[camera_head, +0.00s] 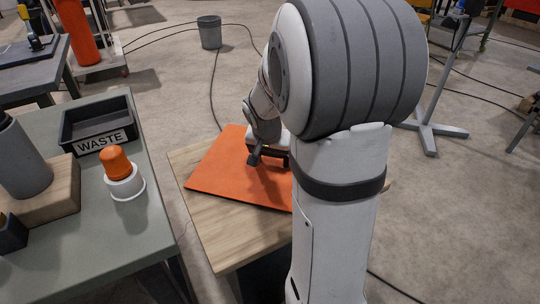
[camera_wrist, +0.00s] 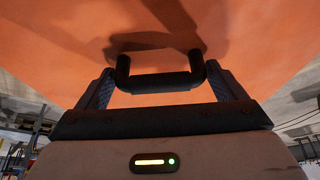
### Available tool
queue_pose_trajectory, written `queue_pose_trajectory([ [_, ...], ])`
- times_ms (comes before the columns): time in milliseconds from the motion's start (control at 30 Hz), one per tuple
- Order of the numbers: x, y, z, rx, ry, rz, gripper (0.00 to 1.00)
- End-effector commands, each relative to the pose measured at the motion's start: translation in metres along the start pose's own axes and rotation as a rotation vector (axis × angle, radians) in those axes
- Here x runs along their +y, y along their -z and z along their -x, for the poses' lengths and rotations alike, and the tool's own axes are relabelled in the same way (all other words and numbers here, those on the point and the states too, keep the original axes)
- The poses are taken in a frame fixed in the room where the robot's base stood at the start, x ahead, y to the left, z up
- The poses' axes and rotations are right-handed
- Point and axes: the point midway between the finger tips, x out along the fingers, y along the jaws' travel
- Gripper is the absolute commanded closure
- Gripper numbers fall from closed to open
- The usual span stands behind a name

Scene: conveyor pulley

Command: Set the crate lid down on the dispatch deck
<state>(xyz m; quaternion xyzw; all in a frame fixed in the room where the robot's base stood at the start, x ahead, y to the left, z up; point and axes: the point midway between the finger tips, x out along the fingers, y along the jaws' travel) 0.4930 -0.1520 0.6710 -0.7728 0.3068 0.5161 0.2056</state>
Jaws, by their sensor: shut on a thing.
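The crate lid (camera_head: 222,172) is a flat orange panel over the wooden dispatch deck (camera_head: 232,236). My gripper (camera_head: 263,157) is at the lid's upper side. In the wrist view my gripper (camera_wrist: 160,88) is shut on the lid's black bar handle (camera_wrist: 158,83), with a finger at each end. The orange lid (camera_wrist: 60,45) fills the upper part of that view. Bare wood shows along the lid's left and near sides. My arm hides the lid's right part. I cannot tell whether the lid touches the deck or hangs just above it.
A grey-green table (camera_head: 95,245) stands to the left, with a black WASTE tray (camera_head: 95,120), an orange-capped white beacon (camera_head: 122,175) and a wooden block (camera_head: 55,195) on it. A grey bin (camera_head: 209,32) stands behind on the floor. Cables cross the floor.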

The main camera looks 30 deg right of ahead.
Motion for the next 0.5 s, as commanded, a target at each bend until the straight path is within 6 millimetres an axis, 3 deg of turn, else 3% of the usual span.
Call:
queue_pose_trajectory([
  [133,-0.0004,-0.0011,-0.0029,0.001,0.001,0.0,0.43],
  [167,-0.0002,-0.0015,-0.0031,0.0,0.0,0.001,0.09],
  [200,-0.0003,-0.0011,-0.002,0.0,0.0,0.001,0.06],
  [300,-0.0004,-0.0011,-0.0019,0.0,0.0,0.001,0.0],
  [500,-0.0006,-0.0009,-0.0011,0.0,0.0,0.001,0.0],
])
